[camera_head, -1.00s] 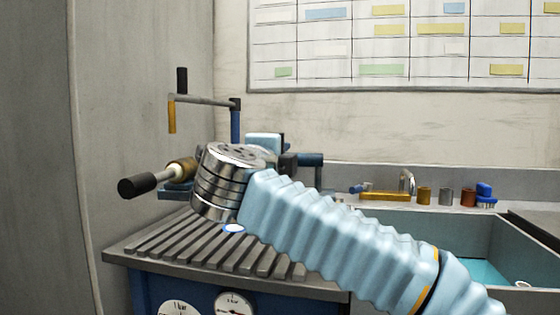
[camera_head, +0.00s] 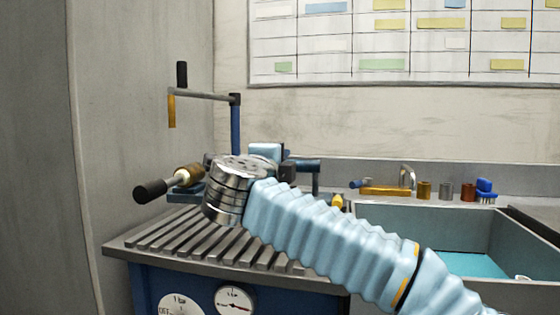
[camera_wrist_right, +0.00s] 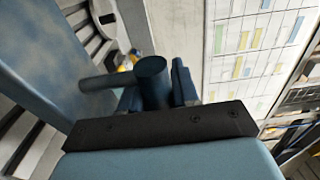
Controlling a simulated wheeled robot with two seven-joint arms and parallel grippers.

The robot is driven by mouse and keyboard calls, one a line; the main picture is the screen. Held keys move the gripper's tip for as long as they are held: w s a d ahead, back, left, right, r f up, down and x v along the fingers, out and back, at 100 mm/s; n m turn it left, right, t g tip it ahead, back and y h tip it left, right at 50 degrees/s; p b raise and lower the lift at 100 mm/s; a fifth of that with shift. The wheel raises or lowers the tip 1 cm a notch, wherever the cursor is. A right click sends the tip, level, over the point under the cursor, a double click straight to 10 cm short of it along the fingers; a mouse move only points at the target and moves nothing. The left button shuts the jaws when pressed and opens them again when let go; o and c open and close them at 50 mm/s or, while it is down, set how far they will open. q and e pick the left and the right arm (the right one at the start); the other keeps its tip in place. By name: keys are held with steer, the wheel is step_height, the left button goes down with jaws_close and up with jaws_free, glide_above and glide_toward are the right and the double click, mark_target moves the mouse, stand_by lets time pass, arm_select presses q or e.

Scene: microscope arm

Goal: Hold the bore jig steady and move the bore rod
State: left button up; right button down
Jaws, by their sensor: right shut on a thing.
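The bore rod, with a black handle (camera_head: 150,190), a bright shaft and a brown collar, points left over the ribbed bench top. Its right end runs behind my right wrist. A dark blue block (camera_head: 188,193) lies under the collar; I cannot tell whether it is the bore jig. The right wrist view shows a dark blue cylinder (camera_wrist_right: 151,82) close beyond a dark bar. My left gripper is not in view.
The ribbed bench top (camera_head: 160,240) has gauges on its front. A crank post (camera_head: 235,125) stands behind it. The left ribs are clear.

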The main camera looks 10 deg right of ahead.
steer(key=shift+w+d+f, duration=0.3)
steer(key=shift+w+f, duration=1.1)
steer(key=shift+w, duration=0.3)
steer(key=shift+w+d+f, duration=0.25)
steer(key=shift+w+f, duration=1.15)
steer(key=shift+w, duration=0.3)
steer(key=shift+w+d+f, duration=0.3)
steer(key=shift+w+f, duration=1.1)
steer(key=shift+w, duration=0.3)
steer(key=shift+f, duration=0.6)
